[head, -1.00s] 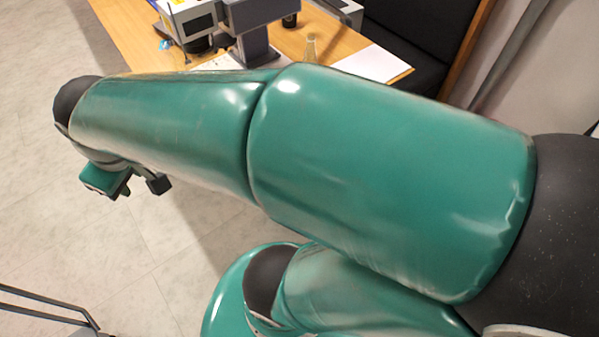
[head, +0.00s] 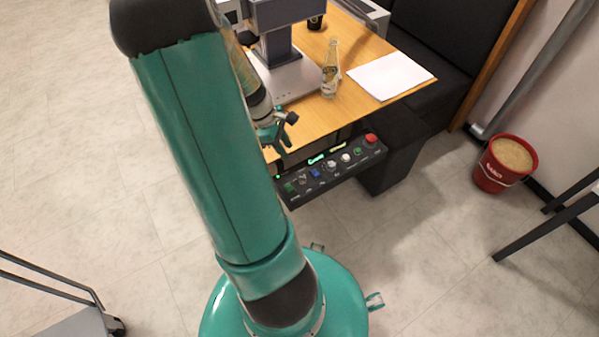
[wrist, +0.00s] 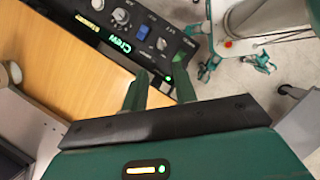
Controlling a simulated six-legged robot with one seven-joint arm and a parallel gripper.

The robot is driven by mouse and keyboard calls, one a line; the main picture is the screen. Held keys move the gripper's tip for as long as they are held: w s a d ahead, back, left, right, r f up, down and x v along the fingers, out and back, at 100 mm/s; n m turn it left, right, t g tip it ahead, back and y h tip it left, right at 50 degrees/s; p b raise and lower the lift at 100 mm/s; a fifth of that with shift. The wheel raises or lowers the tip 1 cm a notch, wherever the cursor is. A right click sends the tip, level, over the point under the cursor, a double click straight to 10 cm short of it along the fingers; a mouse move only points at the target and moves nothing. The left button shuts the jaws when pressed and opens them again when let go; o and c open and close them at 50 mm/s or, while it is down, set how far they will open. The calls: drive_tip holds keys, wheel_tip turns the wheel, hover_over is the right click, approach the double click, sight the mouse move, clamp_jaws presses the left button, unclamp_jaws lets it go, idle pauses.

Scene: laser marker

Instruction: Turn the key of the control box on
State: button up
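The black control box (head: 340,170) hangs at the table's front edge in the head view. It carries a red button, a green button, pale knobs and a blue switch in a row. In the wrist view the control box (wrist: 104,40) shows glowing green lettering, the blue switch and a small pale key-like part (wrist: 161,44) beside it; its turn is too small to read. My gripper (wrist: 160,73) is open and empty, its two fingers apart near the end of the box with the green light. In the head view my gripper (head: 283,135) is above and behind the box's left end.
The wooden table (head: 350,108) holds the laser marker (head: 282,75), a glass bottle (head: 330,75) and white paper (head: 391,76). A dark bench (head: 435,45) stands behind. A red bucket (head: 505,165) is on the floor at right.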

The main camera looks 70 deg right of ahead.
sight(303, 177)
drive_tip(key=x, duration=1.3)
drive_tip(key=shift+f, duration=0.35)
clamp_jaws()
